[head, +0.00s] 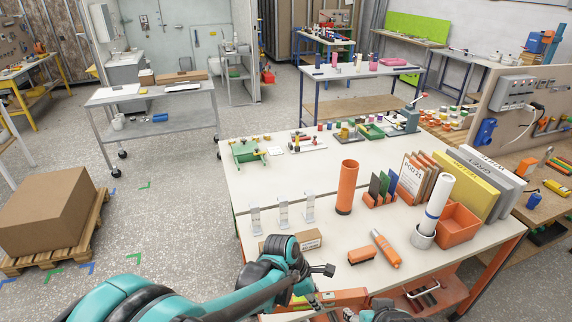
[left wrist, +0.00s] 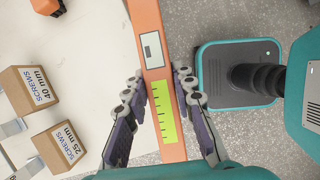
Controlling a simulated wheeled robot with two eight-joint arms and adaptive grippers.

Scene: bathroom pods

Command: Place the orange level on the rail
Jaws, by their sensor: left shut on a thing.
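The orange level (left wrist: 175,154) runs lengthwise through the left wrist view, with a yellow-green scale and a grey window on its face. My left gripper (left wrist: 160,86) is shut on it, one dark finger on each side. In the head view my left gripper (head: 318,299) is low at the table's front edge, partly hidden by its wrist; the level is hard to separate there from orange parts behind it. A dark and teal part of my right arm shows at the bottom edge; its jaws are unclear. I cannot make out the rail for certain.
On the white table (head: 290,176) are small clear stands (head: 283,213), screw boxes (left wrist: 59,147), an orange tube (head: 347,188), an orange marker (head: 385,248) and an orange bin (head: 457,224). A cardboard box (head: 48,205) stands on a pallet at left.

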